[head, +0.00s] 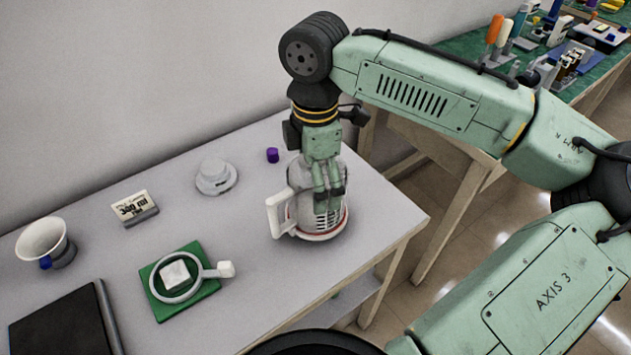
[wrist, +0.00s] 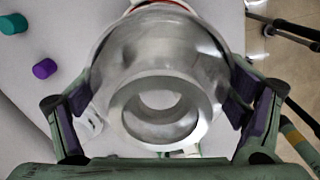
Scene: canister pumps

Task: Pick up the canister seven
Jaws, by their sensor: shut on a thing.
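A pale grey canister (head: 303,213) with a white side handle stands upright at the right part of the table, at a white base with a red ring. I cannot read a number on it. My gripper (head: 329,203) points down over it, with its fingers shut around its upper part. In the wrist view the canister's shiny rounded top (wrist: 160,50), with a raised ring, fills the space between the two purple-padded fingers. Whether the canister is lifted off its base is hard to tell.
The grey table (head: 215,315) also holds a purple cap (head: 272,155), a white lidded disc (head: 213,178), a "300 ml" card (head: 135,208), a white funnel-like cup (head: 42,240), a green mat (head: 205,255) with a ring, and a dark box (head: 65,325). The table's right edge is close to the canister.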

